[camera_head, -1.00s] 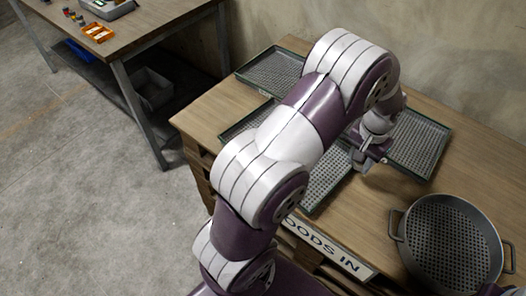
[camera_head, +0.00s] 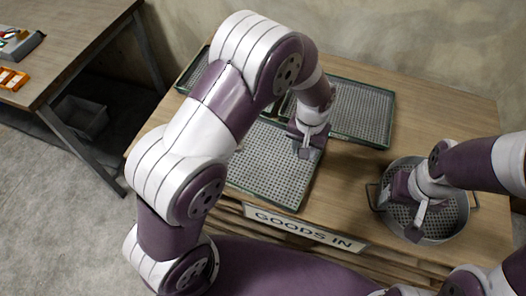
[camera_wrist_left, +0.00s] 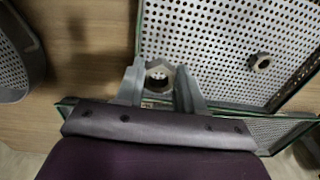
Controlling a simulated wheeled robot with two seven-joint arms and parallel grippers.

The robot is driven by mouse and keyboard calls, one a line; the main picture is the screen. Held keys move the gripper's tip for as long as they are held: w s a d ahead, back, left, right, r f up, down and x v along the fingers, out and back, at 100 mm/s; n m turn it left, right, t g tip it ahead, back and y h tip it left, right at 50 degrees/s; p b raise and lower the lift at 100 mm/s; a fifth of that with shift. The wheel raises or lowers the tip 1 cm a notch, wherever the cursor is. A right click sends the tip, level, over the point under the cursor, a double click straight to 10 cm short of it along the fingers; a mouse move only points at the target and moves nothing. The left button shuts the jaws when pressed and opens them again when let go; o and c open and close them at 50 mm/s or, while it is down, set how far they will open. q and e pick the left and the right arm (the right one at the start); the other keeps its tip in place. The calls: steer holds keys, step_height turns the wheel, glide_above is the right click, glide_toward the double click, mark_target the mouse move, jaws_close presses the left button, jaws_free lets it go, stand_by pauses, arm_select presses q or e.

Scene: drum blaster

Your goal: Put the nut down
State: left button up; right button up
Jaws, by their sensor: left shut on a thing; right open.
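My left gripper (camera_head: 304,150) is over the inner right corner of the front perforated tray (camera_head: 262,170), close to the back right tray (camera_head: 365,112). In the left wrist view the left gripper (camera_wrist_left: 160,85) is shut on a grey hex nut (camera_wrist_left: 159,76), beside the tray's edge. Its height above the table cannot be told. In the head view the held nut is hidden. A second nut (camera_wrist_left: 260,62) lies in the front tray in the wrist view. My right gripper (camera_head: 416,226) is open, inside or just above the round two-handled perforated pan (camera_head: 458,220).
A back left tray (camera_head: 193,70) is partly hidden behind my left arm. A GOODS IN sign (camera_head: 303,228) is on the table's front edge. Bare wood (camera_head: 345,175) lies between the trays and the pan. Another table (camera_head: 70,45) stands at the left.

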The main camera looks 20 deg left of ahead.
arm_select(q)
glide_above(273, 164)
step_height(273, 164, down, 5)
steer(key=shift+d+r, duration=0.1)
steer(key=shift+d, duration=0.05)
steer(key=shift+a+f+p, duration=0.2)
steer(key=shift+f+p, duration=0.1)
steer(key=shift+f, duration=1.9)
steer(key=o, duration=1.1)
steer(key=shift+f, duration=0.1)
step_height(273, 164, up, 13)
steer(key=shift+n+t, duration=0.6)
steer(key=shift+t, duration=0.1)
steer(key=s+a+r, duration=0.2)
steer(key=s, duration=0.2)
steer(key=s+a+r, duration=0.1)
steer(key=s+r, duration=0.1)
steer(key=s, duration=0.2)
steer(key=s+a+r, duration=0.2)
steer(key=s, duration=0.3)
steer(key=shift+s+a+r, duration=0.1)
steer(key=shift+a, duration=0.2)
